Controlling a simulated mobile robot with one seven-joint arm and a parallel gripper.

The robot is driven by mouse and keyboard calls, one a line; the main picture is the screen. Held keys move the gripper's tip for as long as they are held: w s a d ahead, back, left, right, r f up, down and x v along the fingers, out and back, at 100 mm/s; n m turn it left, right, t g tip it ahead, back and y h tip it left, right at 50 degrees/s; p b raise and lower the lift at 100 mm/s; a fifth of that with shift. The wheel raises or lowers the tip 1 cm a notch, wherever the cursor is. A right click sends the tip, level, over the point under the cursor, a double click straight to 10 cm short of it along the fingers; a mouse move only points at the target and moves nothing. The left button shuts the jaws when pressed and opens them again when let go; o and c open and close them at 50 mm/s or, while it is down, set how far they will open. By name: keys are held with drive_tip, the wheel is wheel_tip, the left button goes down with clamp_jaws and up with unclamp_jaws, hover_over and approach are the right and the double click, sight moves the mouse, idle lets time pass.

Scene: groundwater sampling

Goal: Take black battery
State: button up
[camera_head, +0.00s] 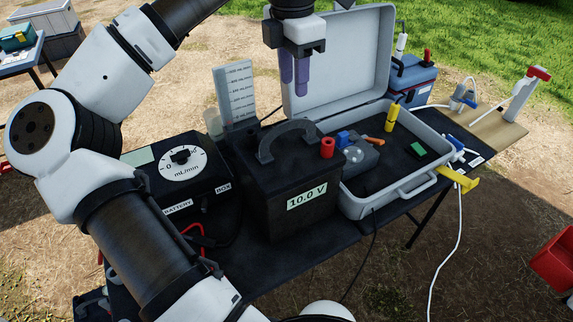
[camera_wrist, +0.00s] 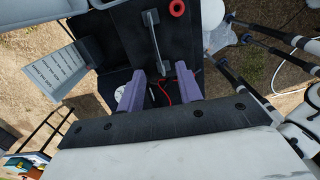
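The black battery (camera_head: 287,222) stands upright on the dark table, with a "10.0 V" label on its front. Its grey arched handle (camera_head: 270,144) rises from the top, with a red terminal (camera_head: 327,147) at the right. In the wrist view the battery (camera_wrist: 183,45) is at the top, and its handle (camera_wrist: 154,38) lies just beyond the fingers. My gripper (camera_head: 295,72) is above and behind the battery, apart from it. Its purple fingers point down. In the wrist view my gripper (camera_wrist: 162,88) has its fingers apart with nothing held between them.
A flow controller box (camera_head: 183,185) with a mL/min dial stands left of the battery. An open grey case (camera_head: 390,198) holding small items is close on the right. Red and black cables run beside the battery. A blue box (camera_head: 412,80) stands behind the case.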

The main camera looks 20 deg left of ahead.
drive_tip(key=p, duration=0.1)
hover_over(289, 149)
wheel_tip(289, 149, down, 8)
drive_tip(key=shift+f, duration=0.2)
drive_tip(key=shift+f+p, duration=1.1)
drive_tip(key=shift+f, duration=1.55)
clamp_jaws()
drive_tip(key=shift+r, duration=0.2)
